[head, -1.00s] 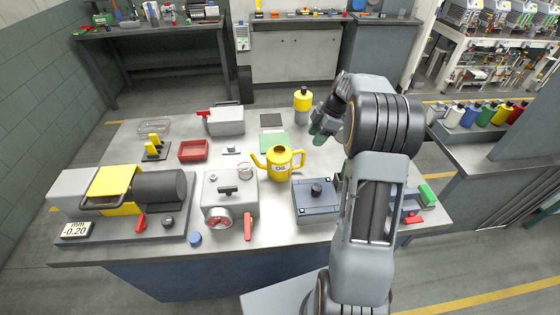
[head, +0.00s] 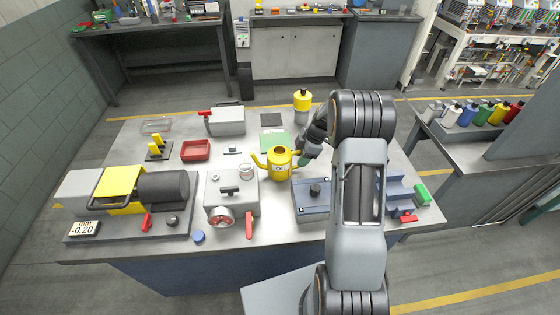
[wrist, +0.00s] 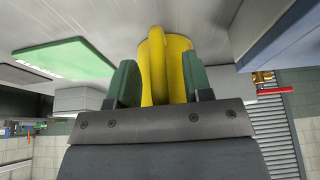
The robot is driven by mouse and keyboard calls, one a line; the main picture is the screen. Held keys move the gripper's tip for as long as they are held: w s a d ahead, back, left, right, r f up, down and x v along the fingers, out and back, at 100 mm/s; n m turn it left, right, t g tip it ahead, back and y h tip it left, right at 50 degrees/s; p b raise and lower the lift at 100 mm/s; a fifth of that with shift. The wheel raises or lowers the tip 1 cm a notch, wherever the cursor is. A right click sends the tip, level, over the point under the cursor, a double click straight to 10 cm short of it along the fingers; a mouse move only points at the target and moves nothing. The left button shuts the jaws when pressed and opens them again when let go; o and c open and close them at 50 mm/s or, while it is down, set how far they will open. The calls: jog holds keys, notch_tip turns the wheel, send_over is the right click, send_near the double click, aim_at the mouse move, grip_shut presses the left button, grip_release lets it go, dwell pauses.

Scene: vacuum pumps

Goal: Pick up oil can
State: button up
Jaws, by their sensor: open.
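The yellow oil can (head: 279,164) stands upright on the grey workbench, its spout to the left. Its handle side, at the right, is partly hidden by my gripper (head: 302,163) in the head view. In the wrist view the yellow can (wrist: 179,62) lies straight ahead, with its handle between the two green fingers of my gripper (wrist: 160,86). The fingers are apart, one on each side of the handle. I cannot tell whether either finger touches it.
A grey pump with a gauge (head: 231,195) stands left of the can, and a blue-grey block (head: 313,199) stands in front right. A green mat (head: 274,141) and a yellow-topped bottle (head: 302,101) are behind. A red tray (head: 195,150) is further left.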

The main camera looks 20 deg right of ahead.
jog(key=shift+c, duration=0.4)
grip_shut()
